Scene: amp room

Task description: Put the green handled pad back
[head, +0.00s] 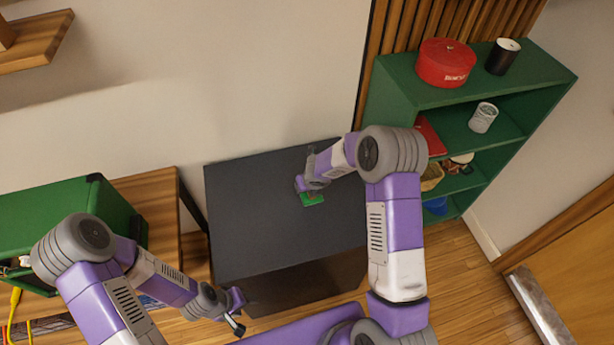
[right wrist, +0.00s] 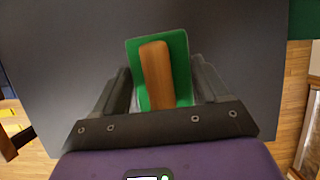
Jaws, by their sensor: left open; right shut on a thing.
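The green pad (head: 313,199) with a brown wooden handle is at my right gripper (head: 306,183), over the dark top of the black cabinet (head: 250,210). In the right wrist view the green pad (right wrist: 181,45) lies between the fingers, and my right gripper (right wrist: 160,88) is shut on its handle. I cannot tell whether the pad touches the cabinet top. My left gripper (head: 238,312) is open and empty, low in front of the cabinet's left corner.
A green shelf unit (head: 465,95) stands at the right, with a red round tin (head: 446,63) and a black canister (head: 503,57) on top and a glass-like cup (head: 483,117) inside. A green amp-like box (head: 65,215) is at the left. The rest of the cabinet top is clear.

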